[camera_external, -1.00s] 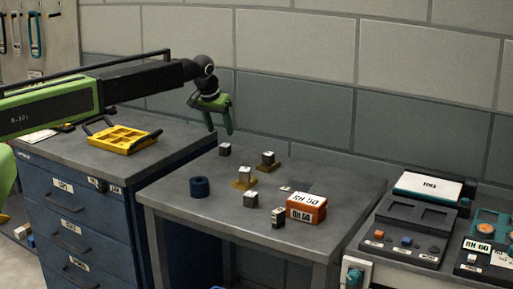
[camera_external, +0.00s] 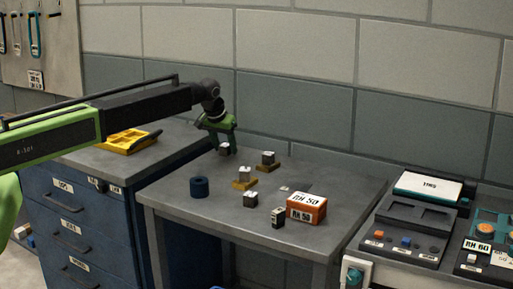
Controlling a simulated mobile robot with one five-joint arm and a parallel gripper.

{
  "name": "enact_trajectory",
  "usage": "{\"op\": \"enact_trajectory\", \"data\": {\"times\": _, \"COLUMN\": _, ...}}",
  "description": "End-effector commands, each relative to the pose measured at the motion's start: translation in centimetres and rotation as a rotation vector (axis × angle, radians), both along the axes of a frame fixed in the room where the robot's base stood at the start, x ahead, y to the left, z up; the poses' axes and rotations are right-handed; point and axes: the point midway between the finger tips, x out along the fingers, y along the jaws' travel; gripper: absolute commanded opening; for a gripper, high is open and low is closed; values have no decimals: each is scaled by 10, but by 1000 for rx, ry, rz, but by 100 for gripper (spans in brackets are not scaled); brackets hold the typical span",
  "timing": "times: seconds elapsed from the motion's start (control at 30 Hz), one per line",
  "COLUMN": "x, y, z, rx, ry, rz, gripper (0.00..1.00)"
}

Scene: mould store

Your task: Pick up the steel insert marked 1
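Several small dark steel blocks with pale tops stand on the grey table; I cannot read a 1 on any of them. One block (camera_external: 224,149) is at the back left, another (camera_external: 250,200) stands near the middle front, and a third (camera_external: 278,218) has a label on its side. Two more, the back one (camera_external: 268,157) and the middle one (camera_external: 244,174), sit on brass-coloured bases. My gripper (camera_external: 226,148) is down at the back left block, its green fingers right at it. The block is partly covered, and whether the fingers press on it is too small to tell.
A yellow tray (camera_external: 128,141) lies on the blue drawer cabinet (camera_external: 75,190). Dark fixture trays (camera_external: 412,222) are at the far right.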

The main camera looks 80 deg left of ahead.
Motion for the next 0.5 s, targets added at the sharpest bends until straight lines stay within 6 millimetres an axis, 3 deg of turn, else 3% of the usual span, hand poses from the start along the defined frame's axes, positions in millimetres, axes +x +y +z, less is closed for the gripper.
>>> {"op": "enact_trajectory", "data": {"times": 0.03, "x": 0, "y": 0, "z": 0, "rx": 0, "ry": 0, "rz": 0, "gripper": 40}}
{"op": "enact_trajectory", "data": {"times": 0.33, "x": 0, "y": 0, "z": 0, "rx": 0, "ry": 0, "rz": 0, "gripper": 1}}
{"op": "enact_trajectory", "data": {"times": 0.5, "x": 0, "y": 0, "z": 0, "rx": 0, "ry": 0, "rz": 0, "gripper": 0}}
